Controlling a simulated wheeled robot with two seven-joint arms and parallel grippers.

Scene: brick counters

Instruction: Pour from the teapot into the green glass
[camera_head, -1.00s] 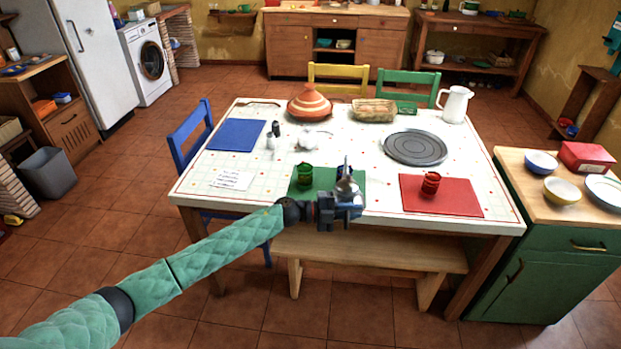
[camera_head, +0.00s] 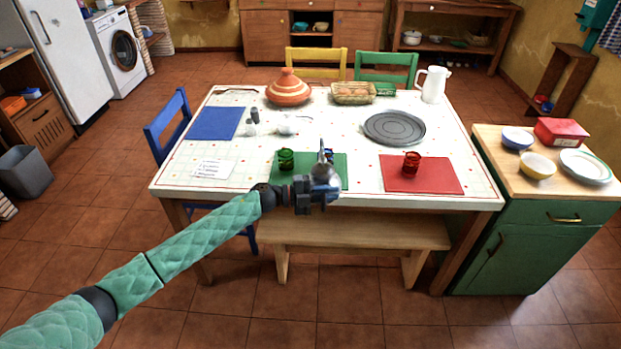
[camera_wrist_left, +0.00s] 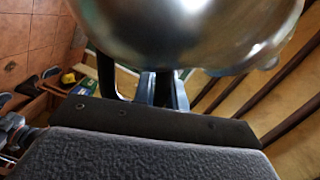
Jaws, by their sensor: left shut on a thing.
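A green glass (camera_head: 286,159) stands on the left part of the green mat (camera_head: 300,181) at the table's near edge. The silver teapot (camera_head: 324,170) is in my left gripper (camera_head: 322,190), over the right side of the green mat and to the right of the glass. In the left wrist view the teapot's rounded metal body (camera_wrist_left: 190,30) fills the top, with the fingers (camera_wrist_left: 160,88) partly hidden behind it. A small blue thing shows behind the teapot, mostly covered. I cannot tell whether anything leaves the spout. My right gripper is not in view.
A red glass (camera_head: 411,162) stands on a red mat (camera_head: 440,180). A grey round tray (camera_head: 395,128), tagine (camera_head: 288,92), basket (camera_head: 353,94) and white pitcher (camera_head: 433,85) stand farther back. A bench (camera_head: 350,233) is below the near edge.

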